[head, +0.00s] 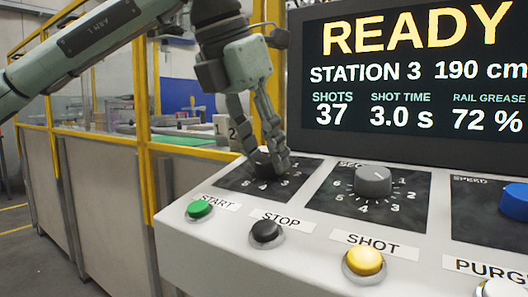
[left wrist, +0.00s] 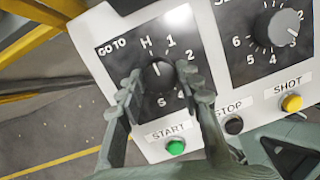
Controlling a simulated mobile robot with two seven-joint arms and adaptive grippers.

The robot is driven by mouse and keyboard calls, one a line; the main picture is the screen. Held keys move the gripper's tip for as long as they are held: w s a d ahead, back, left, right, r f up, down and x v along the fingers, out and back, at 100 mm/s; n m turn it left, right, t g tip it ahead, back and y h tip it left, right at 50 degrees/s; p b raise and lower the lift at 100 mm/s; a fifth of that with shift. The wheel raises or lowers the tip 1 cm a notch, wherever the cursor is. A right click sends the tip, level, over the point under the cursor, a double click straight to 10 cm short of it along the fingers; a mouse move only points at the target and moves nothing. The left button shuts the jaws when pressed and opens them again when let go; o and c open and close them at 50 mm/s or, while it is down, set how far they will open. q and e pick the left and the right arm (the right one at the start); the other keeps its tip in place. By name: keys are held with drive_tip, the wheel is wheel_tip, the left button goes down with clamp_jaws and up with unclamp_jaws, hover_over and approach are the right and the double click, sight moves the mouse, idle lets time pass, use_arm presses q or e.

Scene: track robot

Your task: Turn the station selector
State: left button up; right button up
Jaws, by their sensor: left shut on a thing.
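The station selector is a black knob (left wrist: 158,75) on a dark "GO TO" plate (left wrist: 110,50) marked H, 1 and further numbers. Its white pointer line points up, roughly toward H, in the left wrist view. In the head view the knob (head: 264,157) is partly hidden by my fingers. My left gripper (head: 266,160) comes down on it from above; in the left wrist view the gripper (left wrist: 160,84) has one finger on each side of the knob and is shut on it.
A grey knob (head: 373,181) and a blue knob (head: 515,201) sit to the right. Green (head: 199,209), black (head: 265,231) and yellow (head: 363,262) buttons line the panel front. The screen (head: 410,75) behind reads READY, STATION 3. A yellow-framed fence (head: 141,110) stands left.

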use_arm(q)
drive_tip(key=shift+r, duration=0.15)
drive_tip(key=o, duration=1.2)
drive_tip(key=shift+c, duration=0.2)
drive_tip(key=v, duration=1.2)
